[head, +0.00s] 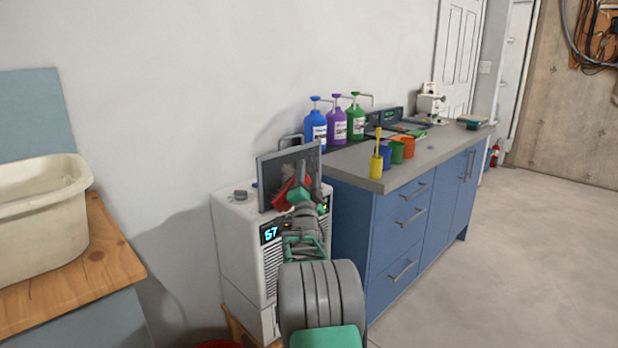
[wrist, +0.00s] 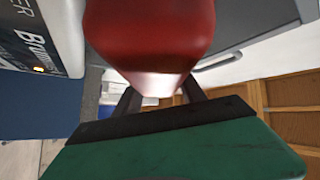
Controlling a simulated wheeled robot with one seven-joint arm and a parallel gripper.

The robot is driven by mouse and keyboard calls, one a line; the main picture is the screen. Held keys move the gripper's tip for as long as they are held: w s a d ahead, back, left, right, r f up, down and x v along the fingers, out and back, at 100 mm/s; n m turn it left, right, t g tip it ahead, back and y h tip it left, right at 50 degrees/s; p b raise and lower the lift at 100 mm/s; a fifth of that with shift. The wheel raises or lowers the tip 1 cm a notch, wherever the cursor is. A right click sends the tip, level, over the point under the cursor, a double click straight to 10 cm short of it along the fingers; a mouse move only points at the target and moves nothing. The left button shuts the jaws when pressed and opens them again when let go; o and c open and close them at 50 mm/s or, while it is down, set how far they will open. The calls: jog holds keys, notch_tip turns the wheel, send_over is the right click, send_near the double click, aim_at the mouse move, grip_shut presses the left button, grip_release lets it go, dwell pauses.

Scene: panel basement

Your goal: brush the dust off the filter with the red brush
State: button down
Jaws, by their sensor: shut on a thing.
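The filter (head: 275,168) is a grey panel in a dark frame, standing upright on top of the white dehumidifier (head: 232,238), whose lit display seems to read 57. My gripper (head: 299,190) is in front of the filter and shut on the red brush (head: 284,194). In the wrist view the brush (wrist: 150,40) fills the upper middle, between the dark fingers of my gripper (wrist: 160,96). The brush and arm cover the filter's lower part. I cannot tell whether the bristles touch the filter, and dust on it is not clear.
A blue cabinet (head: 392,232) with a grey worktop stands right of the dehumidifier. It bears pump bottles (head: 337,124), coloured cups (head: 397,151) and a yellow holder (head: 376,167). A cream basin (head: 35,215) sits on a wooden bench (head: 100,250) at left. Floor (head: 510,260) is clear at right.

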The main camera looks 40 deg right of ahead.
jog(key=shift+w, duration=0.25)
